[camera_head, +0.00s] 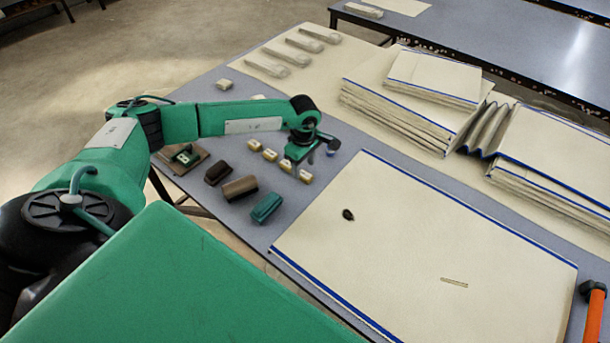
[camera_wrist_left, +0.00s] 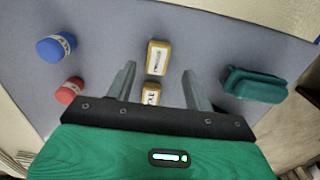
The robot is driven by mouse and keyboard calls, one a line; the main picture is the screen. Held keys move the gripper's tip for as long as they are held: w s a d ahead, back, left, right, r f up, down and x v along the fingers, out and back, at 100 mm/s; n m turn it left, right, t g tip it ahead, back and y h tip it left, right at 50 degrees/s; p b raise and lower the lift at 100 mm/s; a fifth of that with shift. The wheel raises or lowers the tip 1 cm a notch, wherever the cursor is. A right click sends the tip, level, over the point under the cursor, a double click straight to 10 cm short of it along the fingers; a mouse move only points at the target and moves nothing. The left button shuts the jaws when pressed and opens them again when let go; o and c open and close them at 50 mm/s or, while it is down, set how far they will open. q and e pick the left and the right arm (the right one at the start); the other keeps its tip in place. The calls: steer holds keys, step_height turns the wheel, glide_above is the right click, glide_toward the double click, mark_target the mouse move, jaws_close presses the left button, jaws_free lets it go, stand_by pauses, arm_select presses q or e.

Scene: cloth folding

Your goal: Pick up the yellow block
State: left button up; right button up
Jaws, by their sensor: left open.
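Several small pale yellow blocks (camera_head: 270,155) with dark marks lie in a slanting row on the grey table. My left gripper (camera_head: 298,158) is over the right end of this row, pointing down. In the left wrist view, one yellow block (camera_wrist_left: 158,57) lies ahead, between the lines of the two open fingers (camera_wrist_left: 159,76). A second yellow block (camera_wrist_left: 151,94) lies closer, between the fingers and partly hidden by the gripper body. The fingers appear empty; I cannot tell their height above the blocks. My right gripper is not in view.
A teal block (camera_head: 266,207) and brown blocks (camera_head: 240,188) lie nearby. A blue cylinder (camera_wrist_left: 56,47) and red cylinder (camera_wrist_left: 70,90) stand left in the wrist view. A large cream cloth (camera_head: 430,250) covers the front; folded stacks (camera_head: 400,115) are behind. An orange-handled tool (camera_head: 595,315) is far right.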

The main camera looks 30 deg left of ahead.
mark_target(305, 174)
arm_select(q)
steer(key=shift+w+d+f+p, duration=0.1)
steer(key=shift+f+p, duration=0.05)
steer(key=shift+f, duration=0.8)
steer(key=shift+w+f+p, duration=0.1)
steer(key=shift+f+p, duration=0.05)
steer(key=shift+f, duration=0.8)
steer(key=shift+c, duration=1.3)
steer(key=c, duration=0.8)
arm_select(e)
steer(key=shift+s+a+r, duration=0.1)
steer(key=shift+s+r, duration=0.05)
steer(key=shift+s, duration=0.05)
